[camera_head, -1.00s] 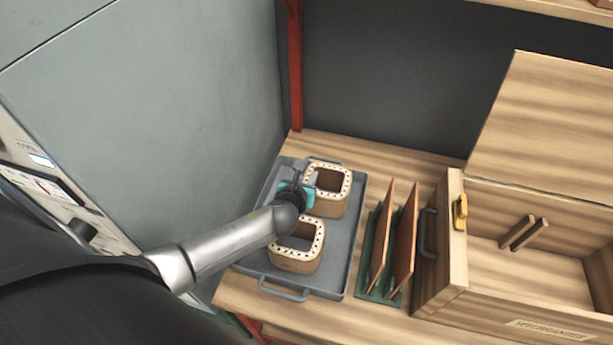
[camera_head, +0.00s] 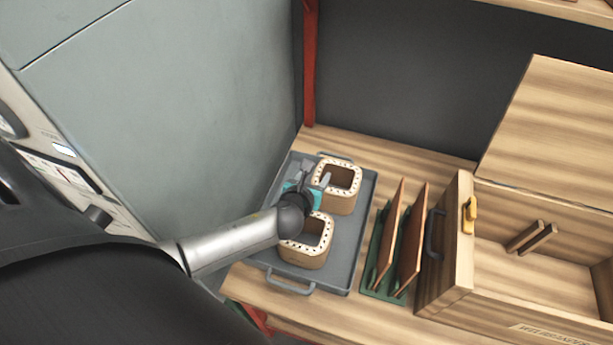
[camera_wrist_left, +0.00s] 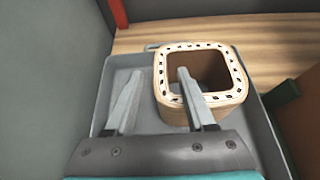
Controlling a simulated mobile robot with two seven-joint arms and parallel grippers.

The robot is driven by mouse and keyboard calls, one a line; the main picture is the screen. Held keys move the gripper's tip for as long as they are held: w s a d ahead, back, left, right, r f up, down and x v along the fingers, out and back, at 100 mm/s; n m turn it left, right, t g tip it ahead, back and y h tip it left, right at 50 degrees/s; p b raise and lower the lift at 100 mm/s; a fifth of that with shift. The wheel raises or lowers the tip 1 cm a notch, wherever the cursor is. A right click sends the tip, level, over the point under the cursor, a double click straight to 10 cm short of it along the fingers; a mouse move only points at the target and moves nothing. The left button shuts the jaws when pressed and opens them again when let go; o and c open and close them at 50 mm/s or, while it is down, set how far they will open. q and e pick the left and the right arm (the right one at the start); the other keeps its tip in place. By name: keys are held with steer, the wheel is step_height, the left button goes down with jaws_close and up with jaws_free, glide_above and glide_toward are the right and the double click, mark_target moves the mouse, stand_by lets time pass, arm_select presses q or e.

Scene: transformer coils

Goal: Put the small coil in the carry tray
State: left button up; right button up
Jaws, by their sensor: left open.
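Two square, tan coils with pale, dotted rims stand upright in the grey tray (camera_head: 345,235). One is the back coil (camera_head: 343,203) and the other is the front coil (camera_head: 303,256); I cannot tell which is the small one. My left gripper (camera_head: 315,174) is open at the left side of the back coil. In the left wrist view, one finger is left of a coil (camera_wrist_left: 208,112) and the other overlaps its opening. I cannot tell whether that finger is inside or above, or whether it touches. My right gripper is not in view.
A green rack (camera_head: 383,289) with two upright brown boards (camera_head: 411,245) stands right of the tray. Further right is an open wooden box (camera_head: 447,275) with a dark handle and yellow latch. A grey wall or cabinet (camera_head: 190,110) rises close on the left.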

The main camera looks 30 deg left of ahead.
arm_select(q)
steer(key=p+v, duration=0.1)
steer(key=v, duration=0.8)
steer(key=shift+s+p, duration=0.1)
steer(key=shift+p, duration=0.3)
